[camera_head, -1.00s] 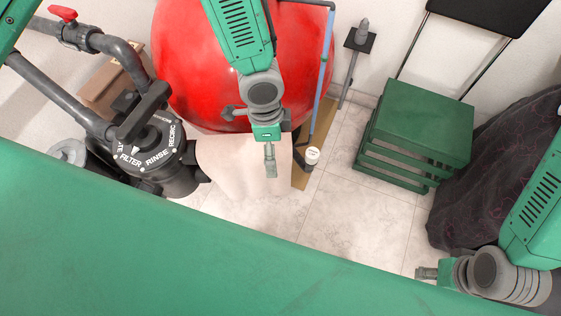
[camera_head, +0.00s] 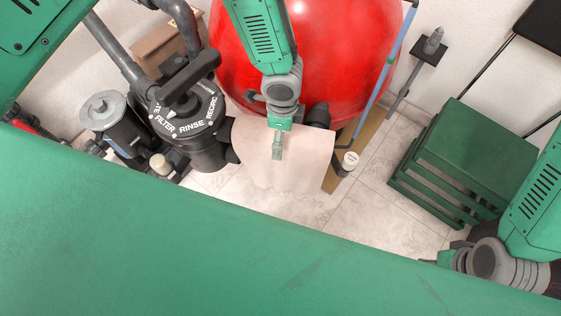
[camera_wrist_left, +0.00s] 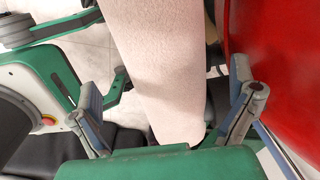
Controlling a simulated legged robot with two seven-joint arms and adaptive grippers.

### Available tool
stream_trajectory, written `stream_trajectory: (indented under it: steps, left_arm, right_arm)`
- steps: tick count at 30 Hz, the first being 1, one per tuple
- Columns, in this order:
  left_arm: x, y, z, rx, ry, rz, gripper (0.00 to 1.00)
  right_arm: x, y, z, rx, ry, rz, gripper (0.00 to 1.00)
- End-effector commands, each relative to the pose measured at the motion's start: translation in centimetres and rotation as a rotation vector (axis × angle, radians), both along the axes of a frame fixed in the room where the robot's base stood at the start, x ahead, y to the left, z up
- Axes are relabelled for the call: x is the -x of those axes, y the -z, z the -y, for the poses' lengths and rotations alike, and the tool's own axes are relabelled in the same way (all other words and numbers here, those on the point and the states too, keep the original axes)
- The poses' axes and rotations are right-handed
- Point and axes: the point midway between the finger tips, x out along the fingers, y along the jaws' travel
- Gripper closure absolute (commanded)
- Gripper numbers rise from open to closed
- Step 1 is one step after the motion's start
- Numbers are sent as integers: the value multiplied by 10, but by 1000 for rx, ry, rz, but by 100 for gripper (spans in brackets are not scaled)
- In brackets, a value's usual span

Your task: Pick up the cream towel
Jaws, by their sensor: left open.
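The cream towel (camera_head: 300,165) hangs below the red tank, beside the filter valve. My left gripper (camera_head: 277,147) is over the towel in the head view, its arm reaching down in front of the tank. In the left wrist view the towel (camera_wrist_left: 165,75) passes between the two spread fingers of my left gripper (camera_wrist_left: 168,105). The gripper is open, with a gap on each side of the towel. What holds up the towel is hidden. My right gripper (camera_head: 440,258) shows only partly at the lower right, away from the towel; its fingers are unclear.
The red tank (camera_head: 330,60) stands close behind the towel. The black filter valve (camera_head: 190,115) with grey pipes is on its left. A blue pole (camera_head: 388,75) and a green slatted crate (camera_head: 470,150) stand to the right.

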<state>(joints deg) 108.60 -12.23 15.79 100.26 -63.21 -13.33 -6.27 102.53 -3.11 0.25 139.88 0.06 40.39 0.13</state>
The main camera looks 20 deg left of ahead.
Motion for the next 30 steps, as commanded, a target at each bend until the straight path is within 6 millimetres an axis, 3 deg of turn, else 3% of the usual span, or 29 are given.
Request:
stream_trajectory:
  steps: [1, 5, 12, 13, 18, 30]
  left_arm:
    - [-1, 13, 1, 1, -1, -2, 0]
    - [-1, 30, 1, -1, -1, -1, 0]
    - [-2, 31, 1, -1, 0, 1, 0]
    - [-2, 31, 1, -1, 0, 1, 7]
    - [-2, 31, 1, -1, 0, 0, 62]
    - [-2, 30, 1, -1, -1, 1, 64]
  right_arm:
    - [0, 8, 0, 0, 0, 0, 60]
    - [0, 14, 0, 0, 0, 0, 60]
    - [0, 13, 0, 0, 0, 0, 60]
    - [0, 13, 0, 0, 0, 1, 60]
    - [0, 13, 0, 0, 0, 1, 60]
    - [0, 13, 0, 0, -1, 1, 60]
